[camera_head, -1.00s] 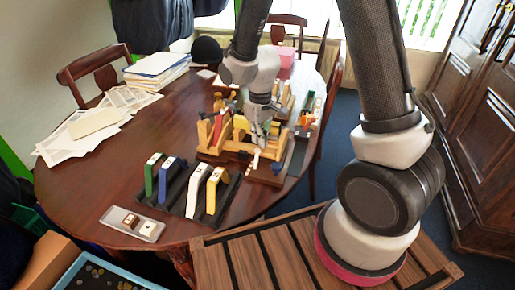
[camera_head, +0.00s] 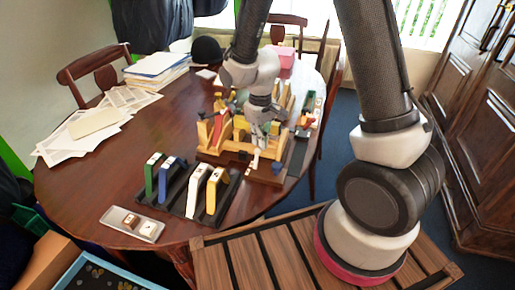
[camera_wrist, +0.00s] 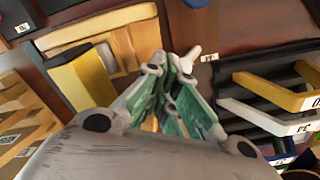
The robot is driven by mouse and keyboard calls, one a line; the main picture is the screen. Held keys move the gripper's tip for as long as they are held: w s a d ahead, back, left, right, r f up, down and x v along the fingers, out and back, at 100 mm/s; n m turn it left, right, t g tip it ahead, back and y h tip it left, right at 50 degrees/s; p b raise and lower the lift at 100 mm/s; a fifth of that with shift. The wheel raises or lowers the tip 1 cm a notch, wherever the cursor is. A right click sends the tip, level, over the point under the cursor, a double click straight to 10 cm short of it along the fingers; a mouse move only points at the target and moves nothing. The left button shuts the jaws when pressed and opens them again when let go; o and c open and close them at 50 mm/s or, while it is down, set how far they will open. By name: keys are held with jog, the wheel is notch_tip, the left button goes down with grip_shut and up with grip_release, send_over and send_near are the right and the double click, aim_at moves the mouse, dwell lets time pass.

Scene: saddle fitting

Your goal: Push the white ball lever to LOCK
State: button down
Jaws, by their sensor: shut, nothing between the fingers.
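My gripper (camera_head: 257,146) is low over the front of the wooden fixture (camera_head: 212,151) on the table. In the wrist view its green-padded fingers (camera_wrist: 177,82) are shut and hold nothing. A small white lever (camera_wrist: 189,60) shows just beyond the fingertips; I cannot tell whether they touch it. In the head view a small white piece (camera_head: 254,162), seemingly this lever, stands at the fixture's front edge just below the gripper. Its ball end is not clear. A small white label (camera_wrist: 209,57) lies beside it, too small to read.
A black rack (camera_head: 229,196) with green, blue, white and yellow upright pieces stands left of the fixture. A small grey tray (camera_head: 132,224) lies at the table's front left. Papers (camera_head: 85,125) lie on the left. Bare table lies between papers and rack.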

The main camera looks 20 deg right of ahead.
aim_at(256, 151)
jog(key=shift+s+a, duration=0.1)
dwell(0.3)
jog(key=shift+s+a, duration=0.35)
jog(key=shift+s, duration=0.45)
jog(key=shift+a+f, duration=0.1)
jog(key=shift+a, duration=0.1)
jog(key=shift+s+a, duration=0.2)
jog(key=shift+s, duration=0.1)
jog(key=shift+s+a, duration=0.3)
jog(key=shift+s, duration=0.05)
jog(key=shift+w+d, duration=0.1)
jog(key=shift+w, duration=0.05)
jog(key=shift+w+d, duration=0.3)
jog(key=shift+w, duration=0.05)
jog(key=shift+r, duration=0.2)
